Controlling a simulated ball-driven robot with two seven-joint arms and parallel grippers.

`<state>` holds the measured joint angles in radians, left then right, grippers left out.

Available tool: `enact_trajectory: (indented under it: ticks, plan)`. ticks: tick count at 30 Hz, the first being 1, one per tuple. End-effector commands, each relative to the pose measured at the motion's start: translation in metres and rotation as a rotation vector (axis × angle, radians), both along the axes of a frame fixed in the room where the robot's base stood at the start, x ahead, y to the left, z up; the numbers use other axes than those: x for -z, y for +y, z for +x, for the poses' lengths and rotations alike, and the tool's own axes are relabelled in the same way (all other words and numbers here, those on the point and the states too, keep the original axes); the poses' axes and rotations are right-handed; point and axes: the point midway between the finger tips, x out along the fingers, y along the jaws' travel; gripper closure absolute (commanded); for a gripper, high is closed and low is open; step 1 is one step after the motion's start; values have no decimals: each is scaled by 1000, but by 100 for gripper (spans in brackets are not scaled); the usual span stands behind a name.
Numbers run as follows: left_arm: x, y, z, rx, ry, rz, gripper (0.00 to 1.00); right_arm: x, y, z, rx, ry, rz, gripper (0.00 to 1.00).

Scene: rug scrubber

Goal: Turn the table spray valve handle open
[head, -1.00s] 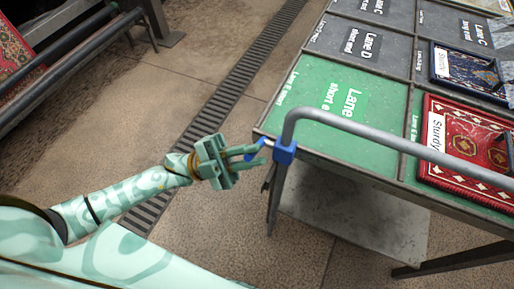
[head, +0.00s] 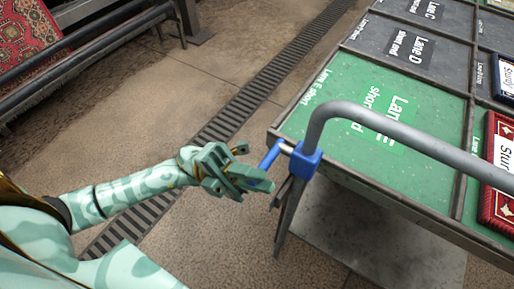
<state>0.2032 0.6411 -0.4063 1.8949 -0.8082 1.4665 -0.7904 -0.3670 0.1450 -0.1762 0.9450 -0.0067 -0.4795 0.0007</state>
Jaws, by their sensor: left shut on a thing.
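The spray valve (head: 306,162) is a blue block at the bent end of a grey pipe (head: 400,127), by the table's left corner. Its blue handle (head: 271,154) sticks out to the left and angles down toward my gripper. My left gripper (head: 256,178), pale green, is shut on the lower end of the handle, and its fingers partly hide that end. A thin grey nozzle or pipe (head: 287,218) hangs below the valve. My right gripper is not in view.
The table (head: 370,187) has green and grey lane panels, with small rugs (head: 500,180) at the right. A floor drain grate (head: 262,88) runs behind my arm. A dark rack with a red rug (head: 30,35) stands at upper left.

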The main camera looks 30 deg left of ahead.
Motion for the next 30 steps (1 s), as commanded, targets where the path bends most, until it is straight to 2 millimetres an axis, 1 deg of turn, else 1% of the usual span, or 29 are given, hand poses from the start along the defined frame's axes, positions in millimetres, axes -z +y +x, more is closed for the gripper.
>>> enact_trajectory:
  ticks: [1,12,13,14,15,27,30]
  plan:
    - [2,0,0,-1,-2,5,100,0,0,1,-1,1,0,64]
    - [2,0,0,0,-4,5,100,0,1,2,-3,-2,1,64]
    - [2,0,0,0,-4,5,77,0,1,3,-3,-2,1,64]
    - [2,0,0,0,-4,5,68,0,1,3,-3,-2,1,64]
    - [2,0,0,0,-4,5,66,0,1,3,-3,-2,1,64]
    - [1,0,0,1,-4,2,66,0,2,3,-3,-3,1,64]
    - [4,3,0,1,-3,3,66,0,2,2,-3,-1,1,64]
